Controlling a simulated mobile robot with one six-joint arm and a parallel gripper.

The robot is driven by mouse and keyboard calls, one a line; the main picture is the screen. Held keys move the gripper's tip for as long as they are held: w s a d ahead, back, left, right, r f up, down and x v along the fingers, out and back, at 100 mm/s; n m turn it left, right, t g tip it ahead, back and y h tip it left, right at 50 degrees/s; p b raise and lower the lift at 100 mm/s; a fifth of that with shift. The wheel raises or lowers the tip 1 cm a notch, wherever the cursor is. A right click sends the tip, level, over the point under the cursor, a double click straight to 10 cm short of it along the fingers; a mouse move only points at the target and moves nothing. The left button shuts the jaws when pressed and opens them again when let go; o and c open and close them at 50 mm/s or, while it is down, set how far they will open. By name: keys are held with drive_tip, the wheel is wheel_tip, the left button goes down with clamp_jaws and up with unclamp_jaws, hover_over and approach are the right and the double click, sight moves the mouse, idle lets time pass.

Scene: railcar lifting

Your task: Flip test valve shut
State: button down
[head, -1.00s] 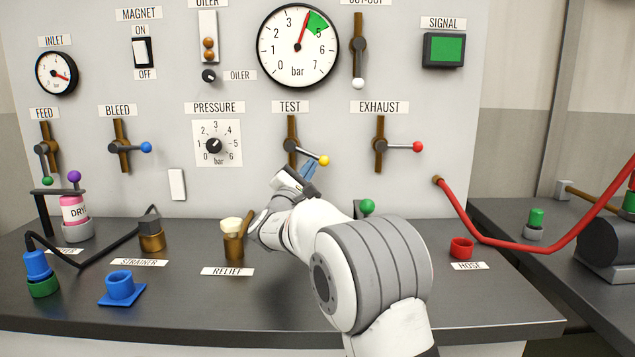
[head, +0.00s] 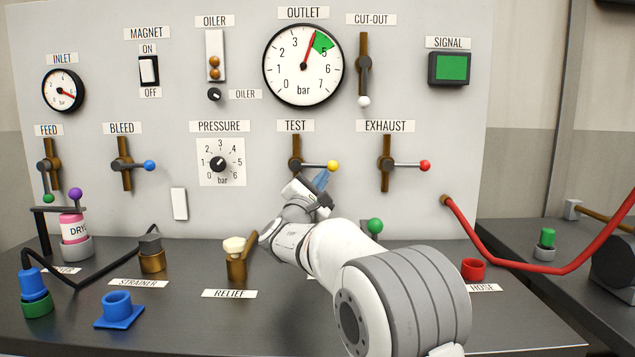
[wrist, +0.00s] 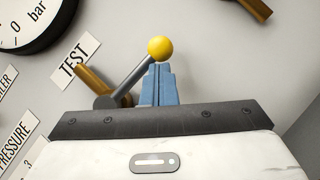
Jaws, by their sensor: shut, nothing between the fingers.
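The test valve is on the panel under the TEST label (head: 295,126). Its brown pipe (head: 295,146) runs vertically. Its grey lever (head: 314,165) points right, about level and across the pipe, with a yellow knob (head: 333,166) at its end. My gripper (head: 324,173) has its blue fingers together with nothing between them, just under the outer part of the lever. In the wrist view the fingertips (wrist: 158,66) are right by the lever beside the yellow knob (wrist: 160,48); whether they touch cannot be told.
The exhaust valve's red knob (head: 425,166) is to the right. The pressure dial (head: 218,163) is to the left. Below stand the relief fitting (head: 237,262) and a green knob (head: 375,226) near my arm. A red hose (head: 500,249) hangs at the right.

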drive_tip(key=v, duration=0.7)
drive_tip(key=shift+s+f, duration=0.2)
drive_tip(key=shift+s, duration=0.15)
drive_tip(key=shift+a, duration=0.15)
